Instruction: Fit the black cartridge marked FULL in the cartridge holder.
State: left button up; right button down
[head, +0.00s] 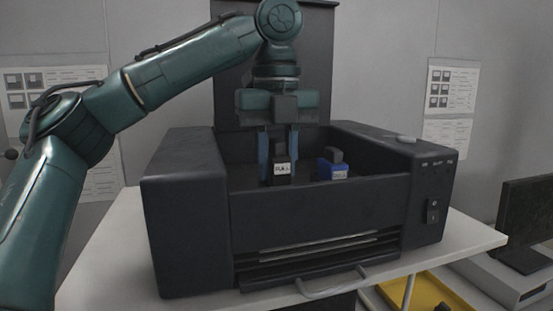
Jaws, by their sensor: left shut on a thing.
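A black cartridge (281,171) with a white label hangs upright in my left gripper (278,153). The label text is small but looks like FULL. My left gripper points straight down into the open top of the black printer (190,205) and is shut on this cartridge. The cartridge's lower end is hidden behind the printer's front wall, so I cannot tell whether it is seated in the holder. A blue cartridge (333,170) stands in the bay just to its right, with a gap between them. The holder itself is mostly hidden. My right gripper is out of view.
The printer stands on a white table (105,262), its raised lid (270,40) behind my gripper. A control panel (433,205) is at its right. A yellow tray (425,290) lies lower right, near a dark monitor (527,222). The bay walls closely surround the gripper.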

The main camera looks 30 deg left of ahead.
aim_at(278, 139)
pick_arm(q)
jog(key=shift+f, duration=0.65)
jog(key=o, duration=1)
jog(key=shift+d+f, duration=0.2)
notch_tip(278, 139, up, 13)
jog(key=shift+a+r, duration=0.1)
jog(key=shift+r, duration=0.35)
